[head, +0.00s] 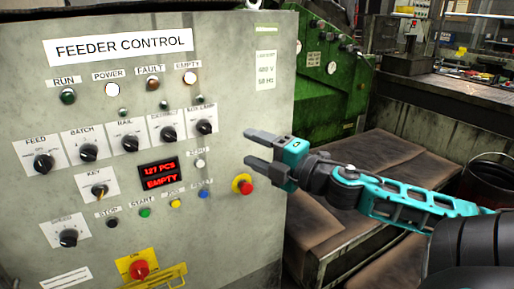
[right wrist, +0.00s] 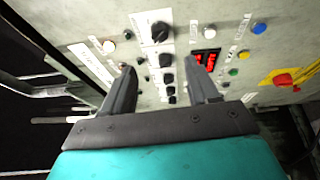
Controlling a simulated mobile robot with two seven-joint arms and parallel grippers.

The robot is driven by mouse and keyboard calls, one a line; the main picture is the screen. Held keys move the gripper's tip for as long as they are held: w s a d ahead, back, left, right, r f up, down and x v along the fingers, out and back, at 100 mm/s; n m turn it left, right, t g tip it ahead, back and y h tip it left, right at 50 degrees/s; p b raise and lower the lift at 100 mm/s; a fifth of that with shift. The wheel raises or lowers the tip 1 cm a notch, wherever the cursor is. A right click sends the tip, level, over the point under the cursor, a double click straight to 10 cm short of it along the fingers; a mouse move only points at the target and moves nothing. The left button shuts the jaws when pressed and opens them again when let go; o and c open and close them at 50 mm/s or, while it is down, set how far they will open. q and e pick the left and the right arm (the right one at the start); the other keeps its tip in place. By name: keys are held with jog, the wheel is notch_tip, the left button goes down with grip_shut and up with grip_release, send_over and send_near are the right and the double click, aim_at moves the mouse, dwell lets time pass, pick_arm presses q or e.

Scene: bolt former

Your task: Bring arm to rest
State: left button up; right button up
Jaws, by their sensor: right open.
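My right gripper (head: 252,147) is open and empty in the head view, in front of the right part of the grey feeder control panel (head: 240,90). Its teal arm comes in from the right. In the right wrist view its two dark fingers (right wrist: 162,85) stand apart, with the panel's knobs and the lit red display (right wrist: 207,58) beyond them. No contact with the panel is clear. In the head view the display (head: 160,173) reads "127 PCS EMPTY". My left gripper is not in view.
A red knob on a yellow base (head: 242,184) sits close below the right gripper. Another red button (head: 139,269) is at the panel's bottom. A brown padded surface (head: 385,160) lies behind my right arm. A green machine (head: 325,85) and a dark bucket (head: 488,180) stand beyond.

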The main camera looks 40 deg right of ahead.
dwell(0.6)
jog(key=s+a+f+m+g+h, duration=0.1)
jog(key=s+f+m+g+h, duration=0.15)
jog(key=f+m, duration=0.65)
jog(key=s+a+f+m+g+h, duration=0.1)
jog(key=s+a+f+m+g, duration=0.2)
jog(key=f, duration=1.2)
jog(key=s+a+f+m+g+y, duration=0.1)
jog(key=s+a+f+m, duration=0.1)
jog(key=a+f, duration=0.3)
jog(key=s+a+f+m+g+y, duration=0.1)
jog(key=s+a+f+m, duration=0.2)
jog(key=a, duration=0.8)
notch_tip(320, 180, down, 2)
jog(key=shift+s+f+m+y, duration=0.2)
jog(key=shift+s+m+y, duration=0.15)
jog(key=shift+s, duration=0.55)
